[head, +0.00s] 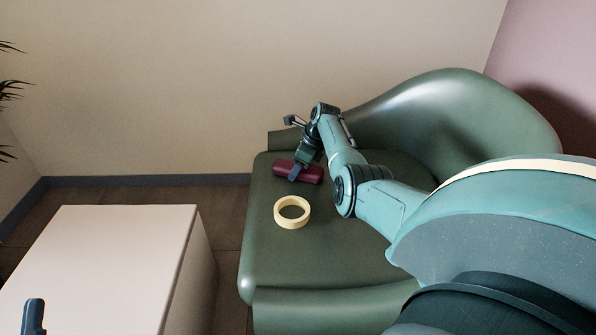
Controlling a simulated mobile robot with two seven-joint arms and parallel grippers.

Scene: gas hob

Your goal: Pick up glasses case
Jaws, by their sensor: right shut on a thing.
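The glasses case (311,174) is a dark red, elongated box on the far left part of a green seat. My right gripper (295,172) reaches down over it from the right and is shut on it. The gripper covers part of the case's middle. I cannot tell whether the case still touches the seat. At the bottom left, a small dark blue part (34,315) shows, perhaps of my left arm; my left gripper's fingers cannot be made out.
A pale yellow ring (279,213), like a roll of tape, lies on the green seat (265,265) just in front of the case. The seat's curved backrest (460,110) rises behind. A white box-like table (110,250) stands at the left, with a floor gap between. A plant edges in at far left.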

